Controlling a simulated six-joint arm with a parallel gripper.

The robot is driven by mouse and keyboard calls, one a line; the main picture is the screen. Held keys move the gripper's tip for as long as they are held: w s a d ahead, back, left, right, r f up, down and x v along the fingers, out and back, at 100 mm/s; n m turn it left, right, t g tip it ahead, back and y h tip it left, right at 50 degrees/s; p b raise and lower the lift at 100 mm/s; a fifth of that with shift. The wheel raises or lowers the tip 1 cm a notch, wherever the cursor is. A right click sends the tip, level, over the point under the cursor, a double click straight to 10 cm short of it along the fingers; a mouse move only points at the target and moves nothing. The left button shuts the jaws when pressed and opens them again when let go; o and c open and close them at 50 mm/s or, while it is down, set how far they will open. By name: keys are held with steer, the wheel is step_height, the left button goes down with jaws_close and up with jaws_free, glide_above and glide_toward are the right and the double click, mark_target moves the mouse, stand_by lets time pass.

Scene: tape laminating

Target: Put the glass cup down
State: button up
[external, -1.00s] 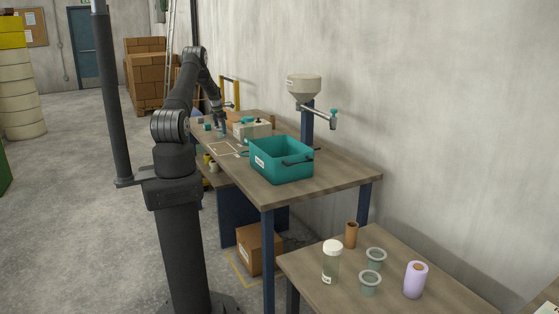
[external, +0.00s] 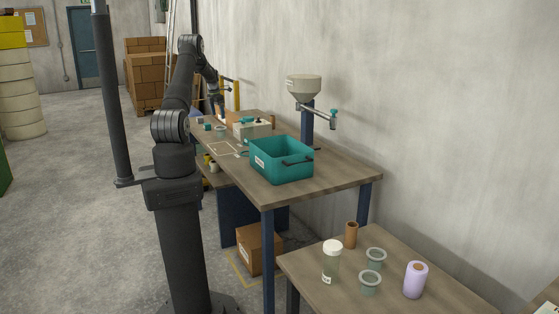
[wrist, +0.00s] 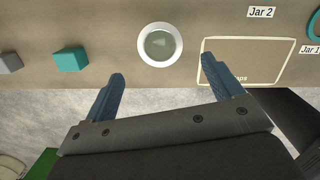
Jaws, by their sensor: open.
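The glass cup (wrist: 160,44) stands on the workbench, seen from above in the wrist view as a round, pale-rimmed cup. It is just left of a pale outlined rectangle (wrist: 243,61) on the bench top, apart from its line. In the external view the cup (external: 220,128) is small, at the far part of the bench. My gripper (wrist: 162,70) is open and empty, its two blue fingers apart, not touching the cup. In the external view my gripper (external: 218,113) hangs above the cup.
A teal block (wrist: 71,60) and a grey block (wrist: 10,62) lie left of the cup. Labels for Jar 1 and Jar 2 (wrist: 262,12) are at the right. A teal bin (external: 282,160) and a hopper stand (external: 306,115) occupy the nearer bench.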

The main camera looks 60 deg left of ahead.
mark_target(221, 133)
step_height(221, 133, up, 3)
steer(key=shift+s+f, duration=0.15)
steer(key=shift+f, duration=0.05)
steer(key=f, duration=0.4)
steer(key=w+f, duration=0.1)
steer(key=f, duration=0.7)
steer(key=shift+w+a, duration=0.15)
steer(key=shift+w, duration=0.05)
step_height(221, 133, up, 2)
steer(key=shift+r, duration=0.75)
